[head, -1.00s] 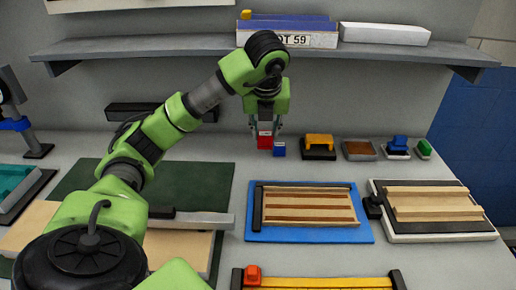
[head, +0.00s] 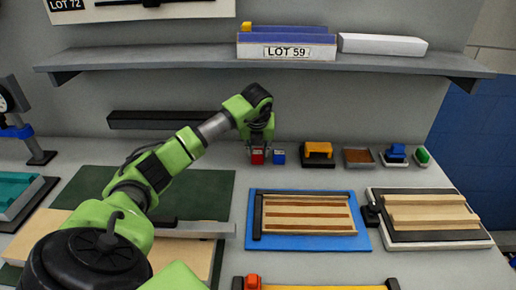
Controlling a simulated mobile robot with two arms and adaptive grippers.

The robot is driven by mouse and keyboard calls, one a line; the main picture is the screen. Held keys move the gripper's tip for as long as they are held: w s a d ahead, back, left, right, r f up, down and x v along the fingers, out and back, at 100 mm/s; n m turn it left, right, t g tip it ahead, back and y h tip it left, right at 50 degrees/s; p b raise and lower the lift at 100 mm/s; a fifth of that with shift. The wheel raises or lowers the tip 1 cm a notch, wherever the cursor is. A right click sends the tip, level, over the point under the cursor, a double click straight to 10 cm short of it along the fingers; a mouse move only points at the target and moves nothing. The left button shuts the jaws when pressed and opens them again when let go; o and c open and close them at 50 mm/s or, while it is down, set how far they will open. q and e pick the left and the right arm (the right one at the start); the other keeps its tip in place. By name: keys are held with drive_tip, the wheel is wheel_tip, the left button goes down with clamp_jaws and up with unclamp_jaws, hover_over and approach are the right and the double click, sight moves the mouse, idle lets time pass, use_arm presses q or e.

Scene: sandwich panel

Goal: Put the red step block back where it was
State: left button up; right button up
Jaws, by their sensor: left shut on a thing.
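The red step block (head: 257,157) is at the back of the bench, just left of a small blue block (head: 279,157). My left gripper (head: 257,147) points down over the red block and is shut on it. The block's lower part is at or very near the bench top; I cannot tell whether it touches. The fingertips are small and partly merge with the block in this view. My right gripper is not in view.
Right of the blue block stand a yellow block on a dark base (head: 318,154), a brown tray (head: 358,158), a blue piece (head: 396,154) and a green piece (head: 422,156). A shelf (head: 200,70) overhangs behind. A blue board with wooden strips (head: 365,241) lies in front.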

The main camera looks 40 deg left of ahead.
use_arm(q)
drive_tip(key=shift+f, duration=0.2)
drive_tip(key=o, duration=0.8)
drive_tip(key=shift+r, duration=0.1)
drive_tip(key=shift+s+d+r, duration=0.1)
drive_tip(key=shift+d+r, duration=0.05)
drive_tip(key=shift+r, duration=0.4)
drive_tip(key=b+v, duration=0.1)
drive_tip(key=v, duration=1)
